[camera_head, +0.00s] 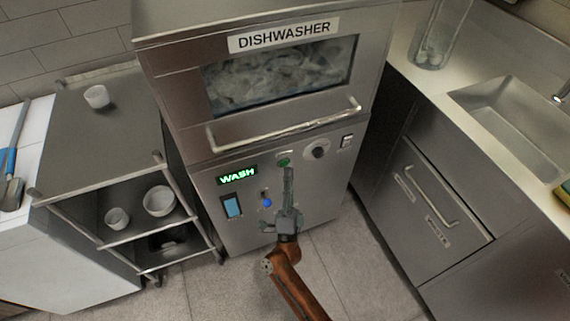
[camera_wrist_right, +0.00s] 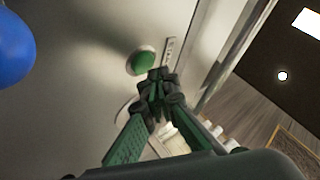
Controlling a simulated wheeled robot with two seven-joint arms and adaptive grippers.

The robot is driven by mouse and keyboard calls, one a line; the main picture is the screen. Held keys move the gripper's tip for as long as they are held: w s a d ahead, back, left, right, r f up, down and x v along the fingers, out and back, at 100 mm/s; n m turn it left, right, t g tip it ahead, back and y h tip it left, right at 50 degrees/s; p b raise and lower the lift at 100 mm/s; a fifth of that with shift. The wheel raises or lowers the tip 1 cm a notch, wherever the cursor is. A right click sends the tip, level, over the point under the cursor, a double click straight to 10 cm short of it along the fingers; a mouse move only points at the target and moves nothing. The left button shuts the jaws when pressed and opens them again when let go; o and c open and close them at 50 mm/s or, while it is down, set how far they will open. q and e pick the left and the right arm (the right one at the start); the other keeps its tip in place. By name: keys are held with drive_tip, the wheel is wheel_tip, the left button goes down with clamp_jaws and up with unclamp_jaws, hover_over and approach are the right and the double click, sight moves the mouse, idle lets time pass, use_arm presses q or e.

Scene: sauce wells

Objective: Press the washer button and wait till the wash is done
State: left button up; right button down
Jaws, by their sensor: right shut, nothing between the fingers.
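The dishwasher (camera_head: 335,185) is a steel machine with its hood door down. Dishes blurred by water show behind its window (camera_head: 280,75). A small display (camera_head: 237,176) glows green with the word WASH. The green button (camera_head: 284,162) is on the front panel; it also shows in the right wrist view (camera_wrist_right: 141,62). My right gripper (camera_head: 288,172) is shut and empty, pointing up at the panel just below the button. In the right wrist view its fingertips (camera_wrist_right: 158,78) are beside the button; I cannot tell whether they touch it. My left gripper is not in view.
A bar handle (camera_head: 285,125) juts out above the panel. A blue knob (camera_head: 267,203) and a dark round knob (camera_head: 318,150) flank the button. A shelf cart (camera_head: 105,130) with white bowls stands left. A sink counter (camera_head: 440,90) stands right.

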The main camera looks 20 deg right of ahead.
drive_tip(key=shift+s, duration=0.15)
drive_tip(key=shift+s, duration=0.1)
drive_tip(key=s+p, duration=0.2)
drive_tip(key=s, duration=0.3)
drive_tip(key=shift+d, duration=0.1)
idle(0.3)
drive_tip(key=shift+w, duration=0.1)
idle(0.6)
